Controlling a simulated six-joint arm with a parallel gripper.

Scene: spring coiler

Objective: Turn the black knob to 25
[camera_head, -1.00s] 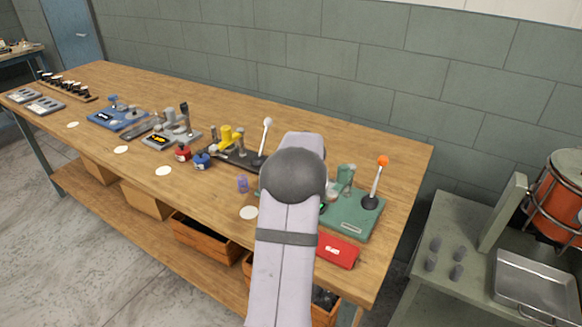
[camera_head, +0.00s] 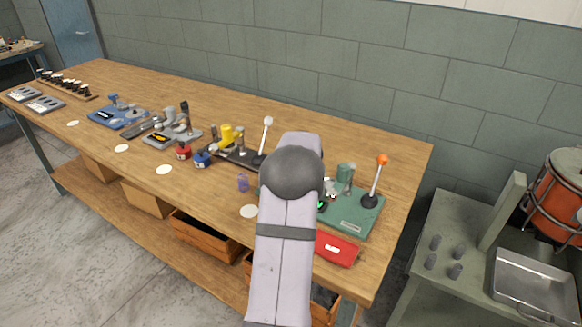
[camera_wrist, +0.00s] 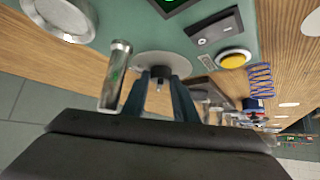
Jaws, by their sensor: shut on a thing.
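The green coiling machine (camera_head: 352,220) stands at the right end of the bench, partly hidden behind my arm. In the wrist view its green panel (camera_wrist: 140,27) shows a round grey dial plate (camera_wrist: 161,65). My gripper (camera_wrist: 160,78) is at this plate, its two dark fingers close together and shut on the knob there. The knob itself is mostly hidden by the fingers, and its pointer and setting cannot be read. A green-lit display (camera_wrist: 176,4) is cut off at the top edge, so its number is unreadable. In the head view my arm hides the gripper.
A steel post (camera_wrist: 116,75) stands close beside the fingers. A yellow button (camera_wrist: 234,58), a dark switch (camera_wrist: 215,28) and a blue coil spring (camera_wrist: 261,80) lie to the right.

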